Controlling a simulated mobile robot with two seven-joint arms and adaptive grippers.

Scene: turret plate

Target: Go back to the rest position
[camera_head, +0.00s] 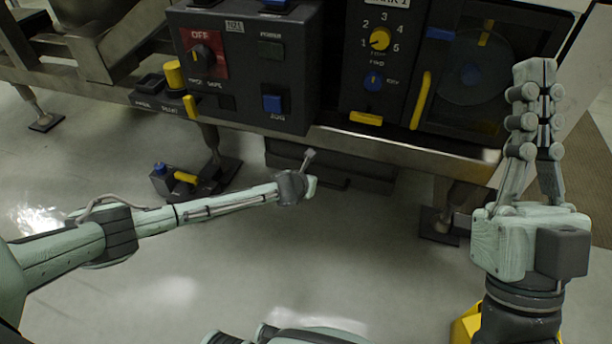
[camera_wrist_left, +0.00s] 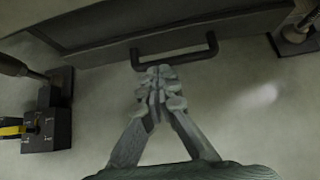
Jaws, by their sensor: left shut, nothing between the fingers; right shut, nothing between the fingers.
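My right gripper (camera_head: 534,72) points upward at the right of the head view. Its pale green fingers are together with nothing between them, in front of the panel's right end. My left arm (camera_head: 150,222) reaches in from the left of the head view, and its far end is over the floor below the panel. My left gripper (camera_wrist_left: 159,75) shows in the left wrist view, with its fingers together and empty. In that view its tips overlap the dark drawer handle (camera_wrist_left: 175,56); I cannot tell whether they touch it.
The dark control panel (camera_head: 335,75) spans the back, with a red OFF switch plate (camera_head: 217,62), yellow knobs and blue buttons. A low drawer (camera_head: 345,178) is under the bench. A small box with a blue button (camera_head: 165,183) is on the floor. Open floor lies in front.

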